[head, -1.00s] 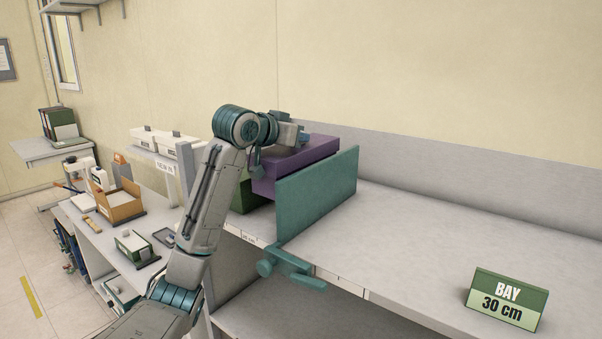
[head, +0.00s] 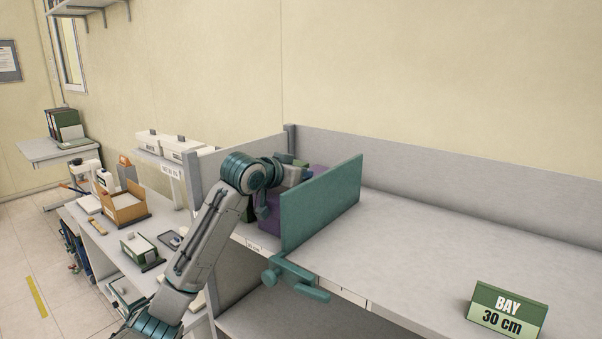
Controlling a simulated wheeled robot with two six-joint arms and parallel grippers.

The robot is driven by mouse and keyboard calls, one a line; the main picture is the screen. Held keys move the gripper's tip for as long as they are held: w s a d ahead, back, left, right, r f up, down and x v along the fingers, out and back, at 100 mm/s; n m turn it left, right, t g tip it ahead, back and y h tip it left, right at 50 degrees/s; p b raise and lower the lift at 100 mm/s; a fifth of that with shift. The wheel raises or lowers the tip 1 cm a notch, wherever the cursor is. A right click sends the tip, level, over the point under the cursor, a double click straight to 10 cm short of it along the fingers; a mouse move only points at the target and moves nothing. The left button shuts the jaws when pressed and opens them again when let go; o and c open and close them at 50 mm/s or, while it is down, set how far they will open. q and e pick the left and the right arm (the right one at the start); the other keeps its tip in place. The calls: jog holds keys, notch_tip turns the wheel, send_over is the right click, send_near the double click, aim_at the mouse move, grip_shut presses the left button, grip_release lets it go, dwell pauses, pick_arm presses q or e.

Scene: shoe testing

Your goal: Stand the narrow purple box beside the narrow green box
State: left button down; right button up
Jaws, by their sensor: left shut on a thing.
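The narrow purple box (head: 269,222) is on the shelf's left part, just left of the teal divider panel (head: 322,203), which hides much of it. The narrow green box (head: 250,209) is left of the purple box, mostly hidden behind my arm. The purple box is low between the green box and the panel; I cannot tell whether it touches the shelf. My left gripper (head: 305,174) is at the top of the purple box and shut on it; its fingertips are partly hidden. My right gripper is not in view.
The grey shelf (head: 430,235) is clear right of the panel, up to a green "BAY 30 cm" sign (head: 506,312). A teal clamp (head: 296,280) juts from the front edge. A lower bench with an orange bin (head: 124,208) stands at the left.

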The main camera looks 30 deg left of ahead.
aim_at(269, 197)
pick_arm(q)
jog(key=c, duration=1.5)
grip_release()
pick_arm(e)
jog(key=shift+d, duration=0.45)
pick_arm(q)
jog(key=shift+s, duration=0.1)
